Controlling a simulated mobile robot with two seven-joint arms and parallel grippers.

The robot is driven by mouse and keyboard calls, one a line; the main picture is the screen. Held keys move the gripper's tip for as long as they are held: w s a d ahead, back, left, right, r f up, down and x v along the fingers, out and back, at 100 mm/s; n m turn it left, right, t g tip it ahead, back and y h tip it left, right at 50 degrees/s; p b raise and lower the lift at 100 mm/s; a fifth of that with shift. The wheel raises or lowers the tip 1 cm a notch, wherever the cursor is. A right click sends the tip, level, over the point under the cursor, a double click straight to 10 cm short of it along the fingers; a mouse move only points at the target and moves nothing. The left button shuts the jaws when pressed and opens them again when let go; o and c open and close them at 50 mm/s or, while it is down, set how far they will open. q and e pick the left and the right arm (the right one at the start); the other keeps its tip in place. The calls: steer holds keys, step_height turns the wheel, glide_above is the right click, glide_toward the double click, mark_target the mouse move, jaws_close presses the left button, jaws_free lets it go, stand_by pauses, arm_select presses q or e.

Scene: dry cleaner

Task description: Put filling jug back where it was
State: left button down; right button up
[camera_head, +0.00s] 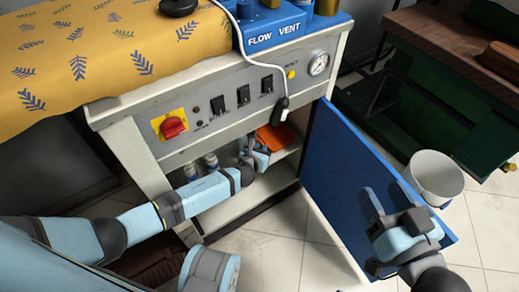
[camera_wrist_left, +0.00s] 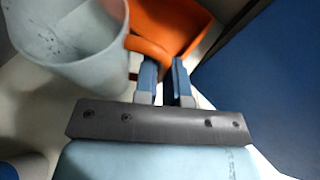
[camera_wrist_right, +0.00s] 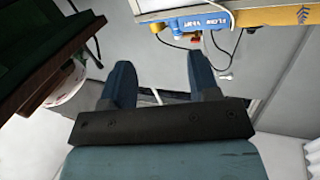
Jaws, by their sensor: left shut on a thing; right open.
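The filling jug (camera_wrist_left: 70,38) is a pale translucent vessel, seen from above at the left of the left wrist view. An orange handle joins its side. My left gripper (camera_wrist_left: 164,70) is shut on that handle. In the head view my left gripper (camera_head: 256,157) reaches into the open cabinet, above its shelf (camera_head: 240,207), and the jug is mostly hidden there by my arm. I cannot tell whether the jug touches the shelf. My right gripper (camera_head: 392,205) is open and empty in front of the blue cabinet door; it also shows in the right wrist view (camera_wrist_right: 165,75).
The blue door (camera_head: 345,165) stands open on the right. Small bottles (camera_head: 211,161) stand left of my left gripper. A cable (camera_head: 262,65) hangs over the control panel. A white bucket (camera_head: 437,176) is beyond the door.

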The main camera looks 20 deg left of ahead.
arm_select(q)
steer(key=shift+f, duration=0.15)
steer(key=c, duration=1.2)
jaws_free()
